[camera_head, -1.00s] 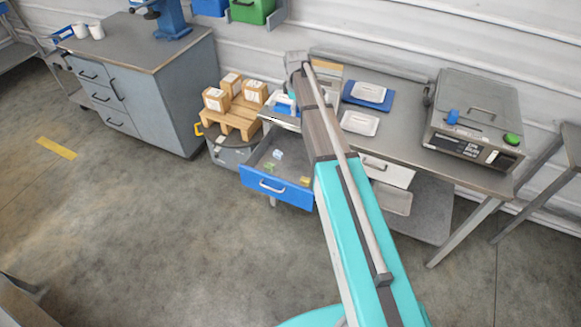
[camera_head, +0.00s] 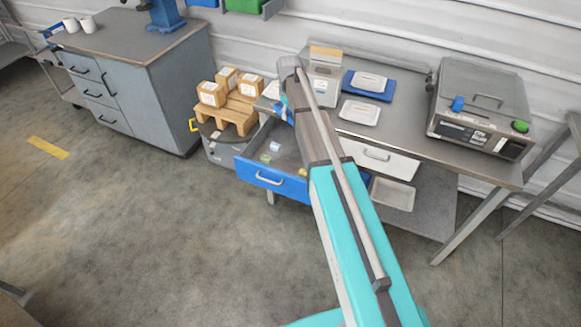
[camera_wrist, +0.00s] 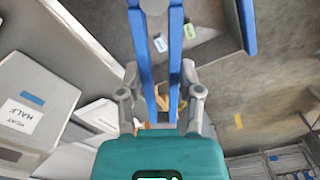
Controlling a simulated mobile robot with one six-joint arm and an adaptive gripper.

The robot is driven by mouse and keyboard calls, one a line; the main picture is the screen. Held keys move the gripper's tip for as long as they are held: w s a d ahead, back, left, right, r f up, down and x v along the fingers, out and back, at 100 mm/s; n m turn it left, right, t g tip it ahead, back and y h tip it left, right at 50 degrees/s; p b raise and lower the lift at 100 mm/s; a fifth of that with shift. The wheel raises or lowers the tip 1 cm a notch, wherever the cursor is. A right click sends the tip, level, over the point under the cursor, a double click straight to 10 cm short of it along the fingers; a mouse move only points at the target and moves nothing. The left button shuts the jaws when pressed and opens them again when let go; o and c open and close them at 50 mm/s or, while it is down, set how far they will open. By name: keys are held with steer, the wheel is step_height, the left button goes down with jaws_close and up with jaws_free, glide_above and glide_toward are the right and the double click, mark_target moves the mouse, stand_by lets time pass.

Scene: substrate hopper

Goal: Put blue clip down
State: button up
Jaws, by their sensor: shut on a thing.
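The blue clip (camera_wrist: 176,50) shows in the wrist view as two long blue bars running between the grey fingers of my gripper (camera_wrist: 161,75). My gripper is shut on it. In the head view the blue clip (camera_head: 284,113) is a small patch beside the end of my arm, above the back of the open blue drawer (camera_head: 272,180). My arm hides most of my gripper there. I cannot see the clip touching anything below.
A wooden pallet with boxes (camera_head: 236,118) stands left of the drawer. A metal bin (camera_head: 323,90), white trays (camera_head: 359,112) and a grey machine (camera_head: 482,110) are on the bench (camera_head: 410,130). The drawer's left part has bare floor.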

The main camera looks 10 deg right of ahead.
step_height(320, 180, down, 16)
steer(key=a+m+b, duration=0.1)
steer(key=m+b, duration=1.1)
steer(key=b, duration=0.2)
steer(key=shift+s+a+r, duration=0.2)
steer(key=shift+f, duration=0.1)
steer(key=b, duration=0.7)
glide_above(287, 166)
step_height(287, 166, down, 6)
steer(key=shift+w+f, duration=0.1)
steer(key=shift+f+b, duration=1.7)
steer(key=shift+f, duration=0.15)
steer(key=shift+f, duration=0.15)
steer(key=o, duration=1.1)
